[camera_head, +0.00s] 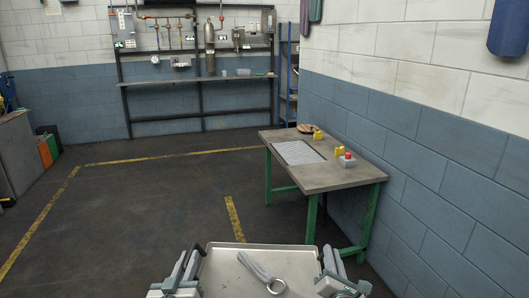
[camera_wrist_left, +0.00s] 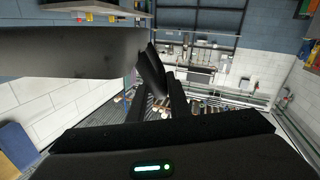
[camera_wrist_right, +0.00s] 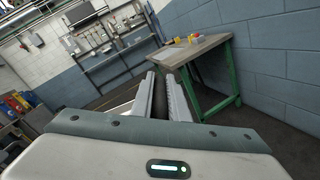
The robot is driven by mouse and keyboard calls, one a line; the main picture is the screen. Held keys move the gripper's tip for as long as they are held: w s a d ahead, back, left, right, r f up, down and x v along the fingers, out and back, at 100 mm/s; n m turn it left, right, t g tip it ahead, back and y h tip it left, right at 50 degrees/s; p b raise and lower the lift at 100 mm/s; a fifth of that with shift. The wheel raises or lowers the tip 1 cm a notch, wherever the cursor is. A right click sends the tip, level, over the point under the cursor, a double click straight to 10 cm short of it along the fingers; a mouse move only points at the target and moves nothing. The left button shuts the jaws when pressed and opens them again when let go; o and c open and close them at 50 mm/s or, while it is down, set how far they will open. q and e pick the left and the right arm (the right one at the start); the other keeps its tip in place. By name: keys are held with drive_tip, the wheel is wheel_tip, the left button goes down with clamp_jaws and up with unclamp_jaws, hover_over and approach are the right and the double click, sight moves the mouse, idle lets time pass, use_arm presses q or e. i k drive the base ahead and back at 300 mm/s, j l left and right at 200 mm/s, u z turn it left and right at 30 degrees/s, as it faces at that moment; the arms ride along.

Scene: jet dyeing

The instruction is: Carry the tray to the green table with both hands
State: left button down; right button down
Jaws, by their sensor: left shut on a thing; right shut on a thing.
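A metal tray (camera_head: 225,270) is at the bottom of the head view, level between my two grippers. A grey tool with a ring end (camera_head: 262,273) lies on it. My left gripper (camera_head: 188,266) is shut on the tray's left edge. My right gripper (camera_head: 331,262) is shut on its right edge. The tray's near side is cut off by the frame. The green table (camera_head: 315,177), with green legs and a grey top, stands ahead and to the right, apart from the tray. It also shows in the right wrist view (camera_wrist_right: 190,52).
On the table are a patterned mat (camera_head: 298,152), yellow items (camera_head: 318,135), a red-topped box (camera_head: 346,160) and a round item at the back. The table's near part is bare. A blue and white wall (camera_head: 440,150) runs along the right. The floor ahead is clear.

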sight(303, 156)
drive_tip(key=i, duration=3.95)
drive_tip(key=z, duration=0.9)
